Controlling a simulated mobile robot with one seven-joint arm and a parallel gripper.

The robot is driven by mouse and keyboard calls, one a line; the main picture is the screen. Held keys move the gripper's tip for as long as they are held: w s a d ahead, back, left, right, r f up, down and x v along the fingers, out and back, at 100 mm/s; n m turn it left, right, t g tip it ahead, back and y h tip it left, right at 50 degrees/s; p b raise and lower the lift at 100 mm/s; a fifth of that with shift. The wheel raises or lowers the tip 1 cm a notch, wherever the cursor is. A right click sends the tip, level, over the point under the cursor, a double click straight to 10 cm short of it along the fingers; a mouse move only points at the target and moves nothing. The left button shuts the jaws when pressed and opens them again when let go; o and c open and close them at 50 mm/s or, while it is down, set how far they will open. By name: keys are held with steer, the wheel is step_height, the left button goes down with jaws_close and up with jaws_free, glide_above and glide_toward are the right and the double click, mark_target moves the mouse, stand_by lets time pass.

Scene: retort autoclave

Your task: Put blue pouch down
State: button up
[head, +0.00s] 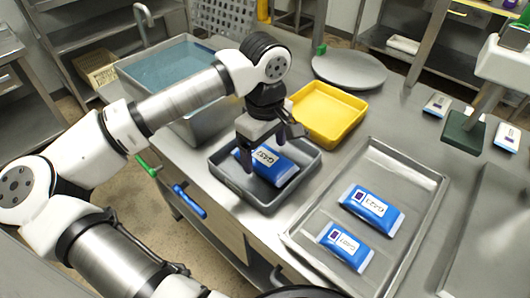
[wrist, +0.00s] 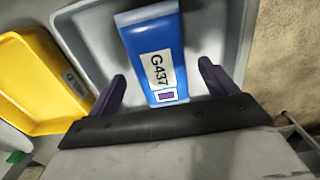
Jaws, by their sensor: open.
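A blue pouch (head: 268,163) with a white label reading G437 lies in a small grey tray (head: 310,168). In the wrist view the same pouch (wrist: 153,38) lies in the grey tray (wrist: 80,45), its label end between my fingers. My gripper (head: 265,155) is over the tray with its fingers down around the pouch. In the wrist view my gripper (wrist: 162,92) is open, one finger on each side of the pouch with gaps between. The underside of the pouch is hidden.
A yellow tray (head: 327,113) stands just behind the grey tray. A large metal tray (head: 403,160) at right holds two blue pouches, the upper (head: 371,209) and lower (head: 345,244). A water-filled basin (head: 170,70) stands behind my arm. A round plate (head: 349,69) lies farther back.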

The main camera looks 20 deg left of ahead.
mark_target(265, 157)
step_height(265, 157, up, 10)
steer(key=shift+b, duration=0.35)
stand_by(0.4)
